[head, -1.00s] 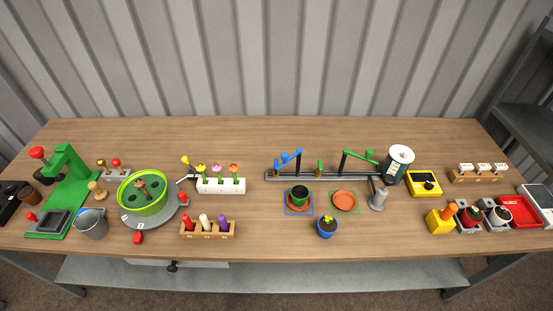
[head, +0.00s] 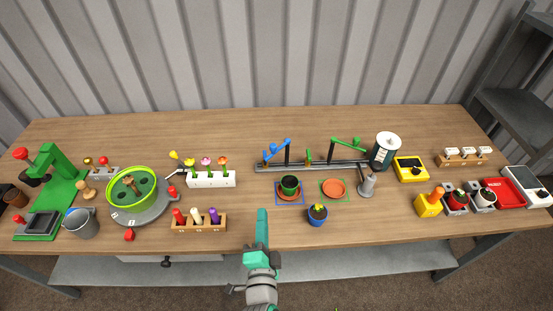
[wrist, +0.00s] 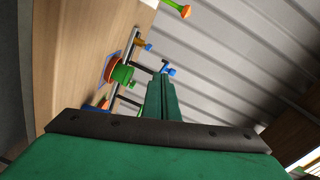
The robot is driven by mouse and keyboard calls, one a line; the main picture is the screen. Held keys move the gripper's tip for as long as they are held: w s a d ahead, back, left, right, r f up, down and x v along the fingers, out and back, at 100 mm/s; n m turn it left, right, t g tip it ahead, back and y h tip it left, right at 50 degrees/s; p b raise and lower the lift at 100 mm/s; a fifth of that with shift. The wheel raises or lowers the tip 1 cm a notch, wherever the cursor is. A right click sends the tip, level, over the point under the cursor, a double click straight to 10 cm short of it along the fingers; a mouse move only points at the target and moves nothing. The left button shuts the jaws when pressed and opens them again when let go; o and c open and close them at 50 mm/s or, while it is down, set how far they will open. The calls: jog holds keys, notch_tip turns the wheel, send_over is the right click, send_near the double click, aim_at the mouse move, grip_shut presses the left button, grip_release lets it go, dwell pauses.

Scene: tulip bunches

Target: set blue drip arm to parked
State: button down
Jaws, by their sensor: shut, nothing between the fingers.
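The blue drip arm (head: 277,149) sits at the left end of the dark rail (head: 310,164), mounted on a black post and slanting up to the right. A green drip arm (head: 347,145) is on the same rail further right. In the wrist view the blue arm (wrist: 170,71) shows small, just right of the fingers.
A green pot (head: 290,183) stands on a saucer in a blue square in front of the rail. An orange saucer (head: 334,188) lies in a green square. A blue pot (head: 317,215) is near the front edge. A white flower holder (head: 211,180) stands left of the rail.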

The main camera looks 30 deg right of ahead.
jog(key=w+d+r+m+g+h, duration=0.1)
jog(key=w+d+r+m+h, duration=0.15)
jog(key=d+r+m, duration=0.35)
jog(key=w+a+f+x, duration=0.1)
jog(key=x, duration=1.1)
jog(key=shift+w+d+f, duration=0.2)
jog(key=shift+w, duration=0.1)
